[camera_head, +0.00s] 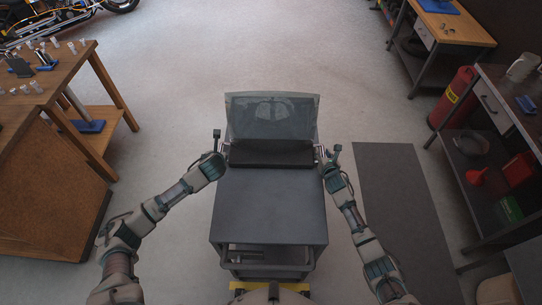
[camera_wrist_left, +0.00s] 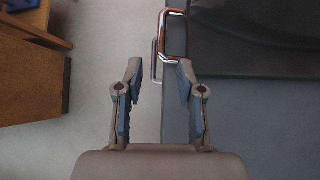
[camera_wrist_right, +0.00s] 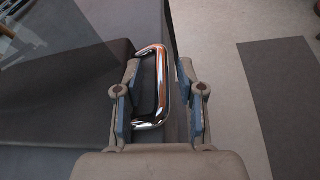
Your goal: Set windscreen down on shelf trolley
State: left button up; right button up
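The windscreen (camera_head: 272,117) is a tinted see-through panel rising from a dark base (camera_head: 270,153), with a chrome handle at each side. Its base appears to rest on the far part of the grey shelf trolley's top (camera_head: 268,200). My left gripper (camera_head: 219,145) is open; in the left wrist view the left chrome handle (camera_wrist_left: 161,50) lies just beyond its fingertips (camera_wrist_left: 158,75). My right gripper (camera_head: 327,152) is open at the other side; in the right wrist view the right chrome handle (camera_wrist_right: 165,90) lies between its fingers (camera_wrist_right: 158,75), without a visible grip.
The near part of the trolley top is bare. A wooden bench (camera_head: 50,100) stands at left. Shelves (camera_head: 500,120) and a red cylinder (camera_head: 453,97) stand at right. A dark mat (camera_head: 405,215) lies right of the trolley.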

jog(key=v, duration=1.1)
jog(key=shift+s+r, duration=0.15)
jog(key=shift+s, duration=0.2)
